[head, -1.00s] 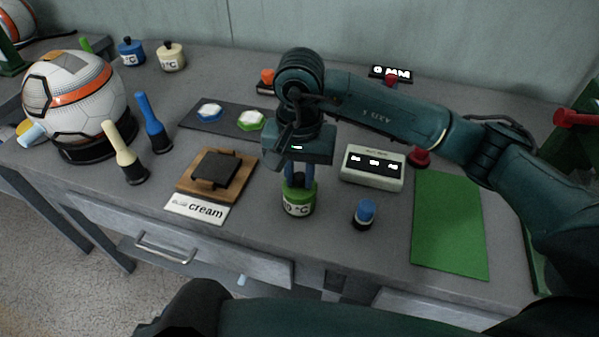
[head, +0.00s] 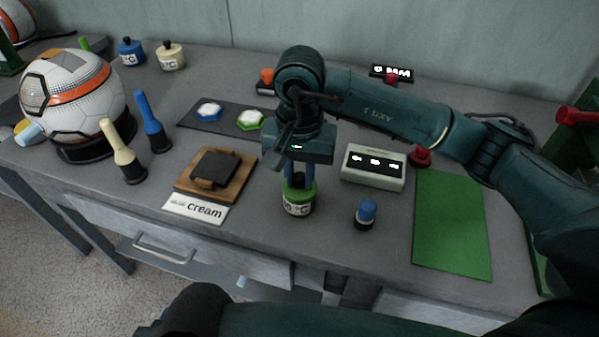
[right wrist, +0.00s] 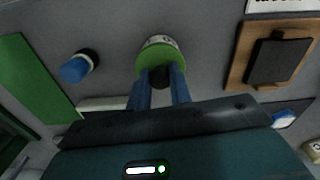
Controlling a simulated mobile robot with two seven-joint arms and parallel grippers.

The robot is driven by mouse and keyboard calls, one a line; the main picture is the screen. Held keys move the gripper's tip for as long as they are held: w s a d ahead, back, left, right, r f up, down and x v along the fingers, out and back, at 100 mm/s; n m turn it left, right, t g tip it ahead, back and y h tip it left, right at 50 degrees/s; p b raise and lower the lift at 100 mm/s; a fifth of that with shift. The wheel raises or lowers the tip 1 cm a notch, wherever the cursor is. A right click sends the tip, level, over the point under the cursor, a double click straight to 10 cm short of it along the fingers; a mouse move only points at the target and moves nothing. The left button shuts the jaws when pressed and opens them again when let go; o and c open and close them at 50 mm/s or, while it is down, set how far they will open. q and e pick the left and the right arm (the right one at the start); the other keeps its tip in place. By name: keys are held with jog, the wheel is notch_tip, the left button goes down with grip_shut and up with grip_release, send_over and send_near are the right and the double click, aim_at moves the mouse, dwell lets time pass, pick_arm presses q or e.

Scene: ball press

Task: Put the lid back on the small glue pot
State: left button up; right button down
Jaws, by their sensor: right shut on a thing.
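A small pot (head: 298,207) with a white label and a green top stands upright on the grey bench, near its front edge. The green lid (head: 292,191) sits at the top of the pot, with no clear gap showing. In the right wrist view the lid (right wrist: 172,56) has a dark knob (right wrist: 160,77). My right gripper (head: 299,182) points down from above, its blue fingers shut on the knob. The fingers (right wrist: 160,84) also show in the right wrist view, one on each side of the knob. My left gripper is out of view.
A blue-topped piece (head: 366,212) and a white display box (head: 374,167) stand right of the pot. A wooden block (head: 238,184) with a "cream" card lies left. A green mat (head: 452,225) is at the right. Blue and cream pots (head: 171,56) and a ball (head: 70,95) are farther left.

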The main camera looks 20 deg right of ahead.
jog(key=shift+b, duration=0.4)
dwell(0.4)
dwell(0.4)
jog(key=c, duration=0.7)
grip_release()
jog(key=shift+r+p, duration=1.55)
jog(key=shift+r, duration=1.95)
grip_shut()
